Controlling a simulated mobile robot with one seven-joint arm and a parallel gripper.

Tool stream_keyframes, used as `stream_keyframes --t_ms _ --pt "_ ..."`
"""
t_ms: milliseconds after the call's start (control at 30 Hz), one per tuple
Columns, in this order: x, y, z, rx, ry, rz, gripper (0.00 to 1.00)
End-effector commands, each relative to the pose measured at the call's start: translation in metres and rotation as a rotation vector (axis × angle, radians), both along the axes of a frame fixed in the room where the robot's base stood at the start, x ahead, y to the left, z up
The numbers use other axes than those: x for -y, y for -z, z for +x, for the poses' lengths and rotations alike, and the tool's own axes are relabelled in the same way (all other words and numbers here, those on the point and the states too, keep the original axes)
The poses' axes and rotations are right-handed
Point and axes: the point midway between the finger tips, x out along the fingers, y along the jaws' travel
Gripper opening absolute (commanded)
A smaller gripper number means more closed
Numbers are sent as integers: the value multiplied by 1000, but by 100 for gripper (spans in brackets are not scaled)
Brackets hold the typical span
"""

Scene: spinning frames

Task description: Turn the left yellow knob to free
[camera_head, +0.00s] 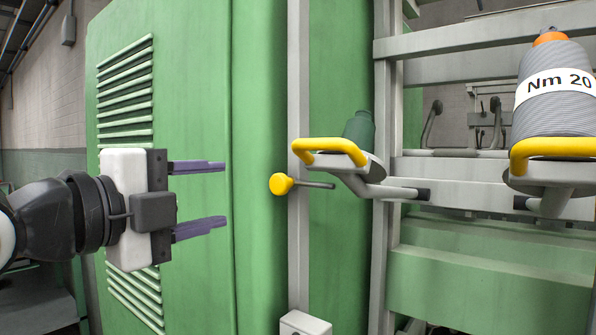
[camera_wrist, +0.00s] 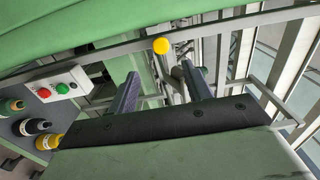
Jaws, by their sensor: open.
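The yellow knob (camera_head: 281,184) sits on the end of a thin grey rod beside a vertical grey post in the head view. In the wrist view the yellow knob (camera_wrist: 161,46) shows beyond the fingertips, near the middle of the gap. My gripper (camera_head: 224,194) is open and empty, with its two dark fingers pointing right towards the knob and a clear gap between them and it. In the wrist view my gripper (camera_wrist: 166,82) shows both fingers apart with nothing held. Only one such ball-shaped yellow knob is seen.
A spool holder with a yellow handle (camera_head: 331,146) stands right of the knob, carrying a dark green cone (camera_head: 360,129). A grey yarn cone (camera_head: 556,84) stands further right. A switch box (camera_wrist: 56,89) with red and green buttons sits lower down. A green cabinet (camera_head: 190,80) stands behind my gripper.

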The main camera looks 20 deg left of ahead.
Motion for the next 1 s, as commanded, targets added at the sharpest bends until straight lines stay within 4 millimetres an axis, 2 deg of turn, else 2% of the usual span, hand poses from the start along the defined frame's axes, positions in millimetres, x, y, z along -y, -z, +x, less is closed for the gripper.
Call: stream_keyframes --t_ms 167,400,600,800,1000 --pt "9 -2 22 -1 4 3 50" --pt "28 -4 70 0 7 1 50" --pt "40 -3 104 3 7 2 50" --pt "46 -1 123 4 5 1 50" --pt "48 0 127 4 5 1 50"
